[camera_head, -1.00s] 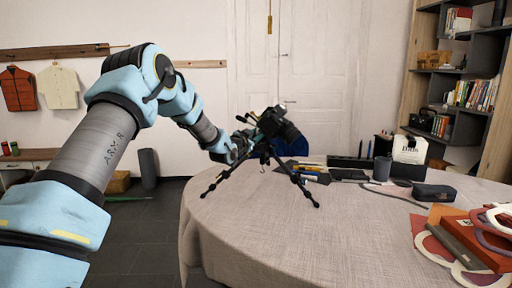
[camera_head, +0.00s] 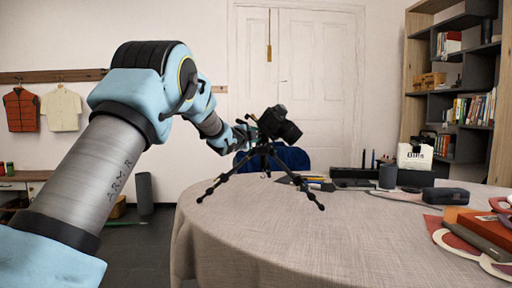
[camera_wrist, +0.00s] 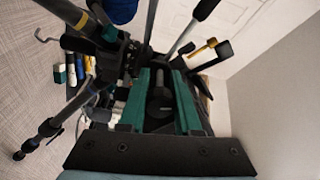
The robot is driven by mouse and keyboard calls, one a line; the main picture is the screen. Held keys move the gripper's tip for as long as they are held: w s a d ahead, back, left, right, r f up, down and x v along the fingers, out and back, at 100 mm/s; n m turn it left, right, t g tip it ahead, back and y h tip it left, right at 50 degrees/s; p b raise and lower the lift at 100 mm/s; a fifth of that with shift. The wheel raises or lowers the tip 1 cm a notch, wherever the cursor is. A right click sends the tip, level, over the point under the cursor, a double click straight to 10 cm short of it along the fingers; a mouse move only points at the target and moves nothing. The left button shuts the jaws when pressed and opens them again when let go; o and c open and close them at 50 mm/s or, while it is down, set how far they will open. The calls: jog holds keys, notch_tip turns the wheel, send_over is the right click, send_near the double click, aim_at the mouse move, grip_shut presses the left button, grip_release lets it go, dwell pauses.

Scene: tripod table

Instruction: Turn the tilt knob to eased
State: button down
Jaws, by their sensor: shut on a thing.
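A black camera (camera_head: 279,123) sits on a small black tripod (camera_head: 266,152) with spread legs at the table's far left part. My gripper (camera_head: 243,136) reaches the tripod head from the left, just beside the camera. In the wrist view, my gripper (camera_wrist: 158,98) has teal-lined fingers on both sides of a dark rounded part (camera_wrist: 159,103), which looks like the tilt knob. The fingers are shut on it. A lever with a yellow-orange piece (camera_wrist: 203,48) shows to the right. Any knob markings are too dark to read.
The round cloth-covered table (camera_head: 300,230) has clear room in front of the tripod. Pens and dark boxes (camera_head: 352,178), a grey cup (camera_head: 388,176) and a dark case (camera_head: 446,196) lie to the right. A blue chair (camera_head: 292,157) stands behind the table.

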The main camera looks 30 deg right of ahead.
jog(key=shift+m+b, duration=1.65)
jog(key=shift+m, duration=0.05)
jog(key=c, duration=0.6)
grip_release()
jog(key=shift+r, duration=0.15)
